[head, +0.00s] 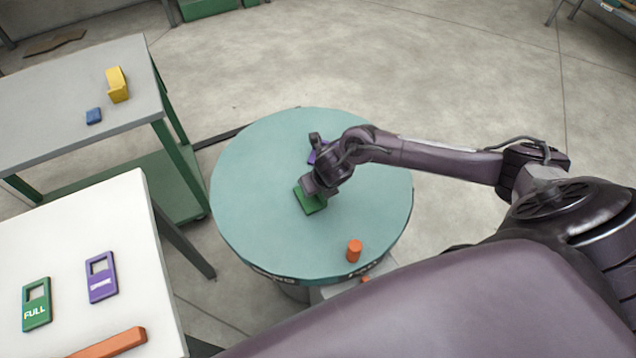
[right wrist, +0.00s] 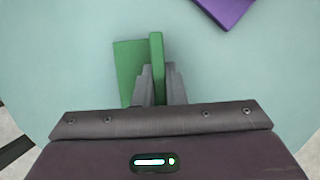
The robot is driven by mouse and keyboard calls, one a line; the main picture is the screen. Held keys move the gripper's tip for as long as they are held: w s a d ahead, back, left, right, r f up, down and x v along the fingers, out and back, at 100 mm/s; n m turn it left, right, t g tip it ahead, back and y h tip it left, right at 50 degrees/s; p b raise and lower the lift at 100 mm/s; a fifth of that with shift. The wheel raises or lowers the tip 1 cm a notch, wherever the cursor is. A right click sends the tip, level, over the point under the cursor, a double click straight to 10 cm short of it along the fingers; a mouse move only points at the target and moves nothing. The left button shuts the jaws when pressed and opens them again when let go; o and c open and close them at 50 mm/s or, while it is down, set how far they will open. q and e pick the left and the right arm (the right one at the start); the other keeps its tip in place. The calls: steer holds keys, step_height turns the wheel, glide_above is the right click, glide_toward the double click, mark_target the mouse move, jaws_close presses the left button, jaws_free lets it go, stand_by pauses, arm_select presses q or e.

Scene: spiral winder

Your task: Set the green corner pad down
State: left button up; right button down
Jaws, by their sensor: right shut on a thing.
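The green corner pad (head: 311,203) is at the middle of the round teal turntable (head: 255,222). My right gripper (head: 310,190) reaches down over it and is shut on it. In the right wrist view the fingers (right wrist: 158,88) grip the upright wall of the green pad (right wrist: 130,65), with its flat part to the left. The pad appears at or very near the turntable surface; I cannot tell whether it touches. My left gripper is not in view.
A purple pad (head: 313,156) lies on the turntable behind the gripper, also in the right wrist view (right wrist: 228,8). An orange cylinder (head: 354,250) stands near the front rim. A white table (head: 130,215) holds green and purple tags and an orange bar. A grey table (head: 60,105) holds yellow and blue pieces.

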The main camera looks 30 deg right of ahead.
steer(key=shift+f, duration=0.25)
steer(key=c, duration=1.5)
jaws_free()
steer(key=shift+r, duration=0.25)
steer(key=p+v, duration=0.1)
steer(key=v, duration=1)
steer(key=shift+s+r+p, duration=0.25)
steer(key=shift+r+p, duration=0.1)
steer(key=shift+p, duration=0.05)
steer(key=shift+s+f, duration=0.1)
